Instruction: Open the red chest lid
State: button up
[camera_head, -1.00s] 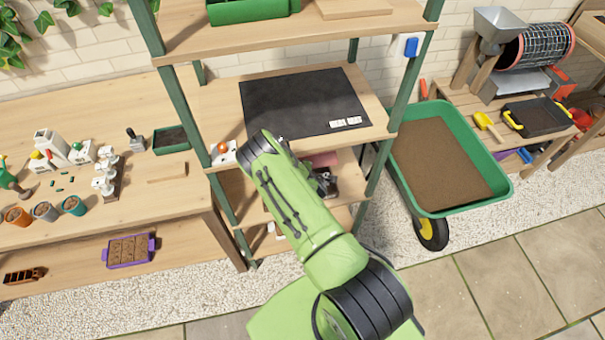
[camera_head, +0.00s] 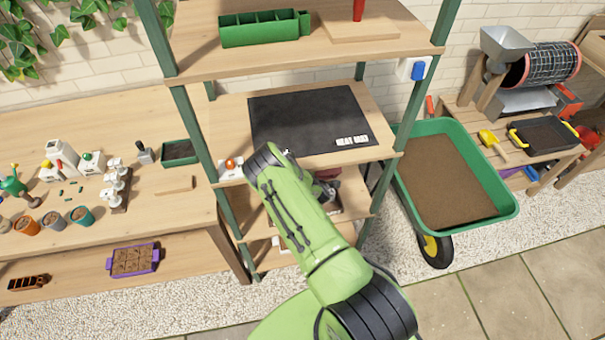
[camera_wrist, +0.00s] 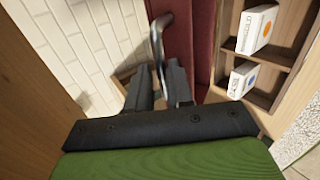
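The red chest (camera_wrist: 203,45) stands on the rack's shelf below the black mat. In the wrist view its red face runs up the middle, with a grey metal handle (camera_wrist: 157,35) on its left side. My gripper (camera_wrist: 160,82) has its two dark fingers close together, one on each side of the handle's end, and looks shut on it. In the head view my green arm hides most of the chest, and a red part (camera_head: 353,183) shows right of the arm. How far the lid stands open cannot be told.
Two white boxes, one with an orange mark (camera_wrist: 257,28) and one with a blue mark (camera_wrist: 242,80), sit in wooden compartments beside the chest. The black mat (camera_head: 305,115) lies on the shelf above. A green rack post (camera_head: 385,180) and a green wheelbarrow (camera_head: 508,205) stand to the right.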

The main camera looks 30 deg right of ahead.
jog(key=shift+o, duration=1.2)
jog(key=shift+s, duration=0.1)
jog(key=shift+f, duration=0.1)
